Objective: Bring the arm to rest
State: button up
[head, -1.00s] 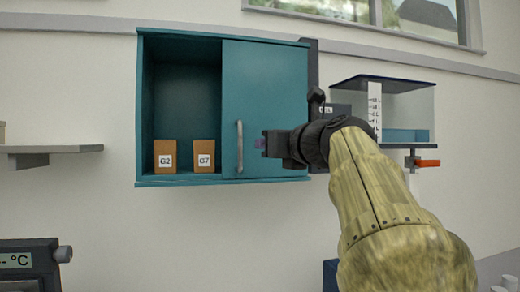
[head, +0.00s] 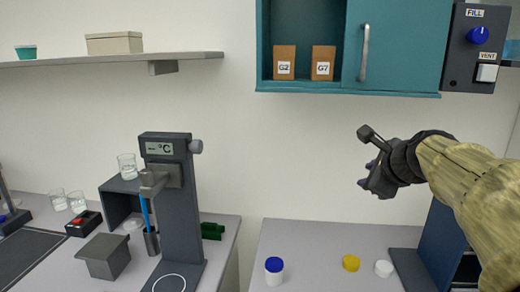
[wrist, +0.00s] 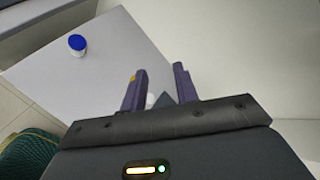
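My gripper (head: 368,160) is at the right in the head view, raised in front of the wall below the teal cabinet (head: 400,45) and above the right-hand bench. In the wrist view my gripper (wrist: 160,85) shows two purple fingers standing apart with a clear gap between them. Nothing is held between them. The fingers point down toward the bench top (wrist: 90,85), well clear of it. My arm extends in from the right edge of the head view.
The cabinet holds boxes G2 (head: 284,63) and G7 (head: 322,63). A blue-capped jar (head: 274,270), a yellow cap (head: 351,263) and a white cap (head: 384,268) are on the bench. A dark blue stand (head: 440,240) is below my arm. A °C device (head: 175,210) stands left.

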jog(key=s+a+f+n+g, duration=0.3)
jog(key=s+f+n, duration=0.3)
jog(key=f+n, duration=0.2)
jog(key=s+a+f+n+g+p, duration=0.1)
jog(key=s+a+f+n+g, duration=0.2)
jog(key=f, duration=0.9)
jog(key=s+a+f+n+g, duration=0.2)
jog(key=s+a+f+n, duration=0.1)
jog(key=s+f+n, duration=0.6)
jog(key=f+n, duration=0.1)
jog(key=n, duration=0.3)
jog(key=shift+s+a+g+h, duration=0.2)
jog(key=shift+s+g+h, duration=0.15)
jog(key=shift+g+h, duration=0.05)
